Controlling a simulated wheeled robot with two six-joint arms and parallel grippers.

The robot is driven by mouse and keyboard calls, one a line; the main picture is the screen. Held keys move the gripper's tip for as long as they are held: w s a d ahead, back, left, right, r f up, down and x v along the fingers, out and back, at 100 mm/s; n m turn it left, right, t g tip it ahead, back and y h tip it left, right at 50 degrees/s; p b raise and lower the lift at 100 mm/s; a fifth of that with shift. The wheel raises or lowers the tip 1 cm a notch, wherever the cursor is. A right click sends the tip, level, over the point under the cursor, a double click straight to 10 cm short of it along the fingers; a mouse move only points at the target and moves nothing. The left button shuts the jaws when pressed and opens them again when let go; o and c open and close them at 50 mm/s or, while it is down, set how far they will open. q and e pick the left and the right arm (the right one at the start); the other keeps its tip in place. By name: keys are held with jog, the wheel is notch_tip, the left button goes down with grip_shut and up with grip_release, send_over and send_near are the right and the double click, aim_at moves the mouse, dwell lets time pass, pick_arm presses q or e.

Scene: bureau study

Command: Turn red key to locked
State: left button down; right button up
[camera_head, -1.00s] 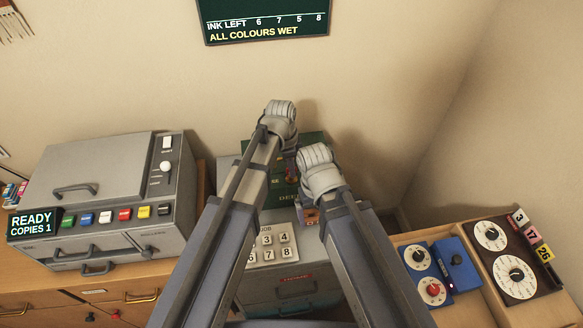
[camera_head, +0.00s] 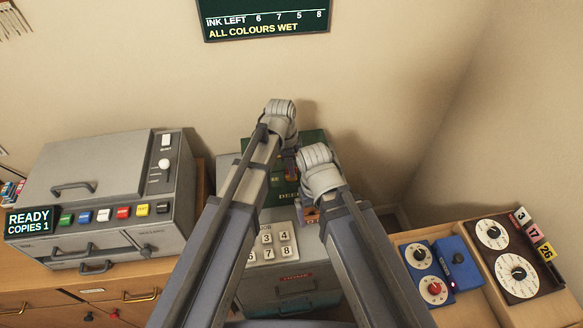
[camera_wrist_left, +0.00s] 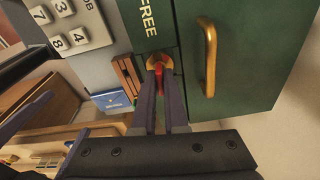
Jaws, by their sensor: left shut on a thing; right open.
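My left gripper (camera_wrist_left: 160,92) is shut on a red key (camera_wrist_left: 159,70) in the left wrist view. The key sits at a brass lock plate (camera_wrist_left: 152,58) on a green door (camera_wrist_left: 245,60), just under the word "FREE". The key's turn angle is hard to tell behind the fingers. In the head view my left gripper (camera_head: 290,164) reaches the green cabinet (camera_head: 312,142), and its wrist hides the lock. My right gripper (camera_head: 311,212) is open, lower and to the right, mostly hidden by its own wrist.
A brass handle (camera_wrist_left: 209,58) stands out right of the lock. A grey keypad (camera_head: 273,243) lies below left. A grey copier (camera_head: 100,200) stands left. Blue dial boxes (camera_head: 430,272) and a brown dial panel (camera_head: 515,262) lie right. A dark sign (camera_head: 265,20) hangs on the wall.

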pick_arm(q)
jog(key=shift+f+m, duration=0.1)
jog(key=shift+m, duration=1)
jog(key=m, duration=0.2)
jog(key=shift+m+g, duration=0.3)
jog(key=shift+m, duration=0.5)
jog(key=shift+m, duration=1.8)
jog(key=m, duration=0.3)
jog(key=shift+m+g+y, duration=0.3)
jog(key=shift+y, duration=0.1)
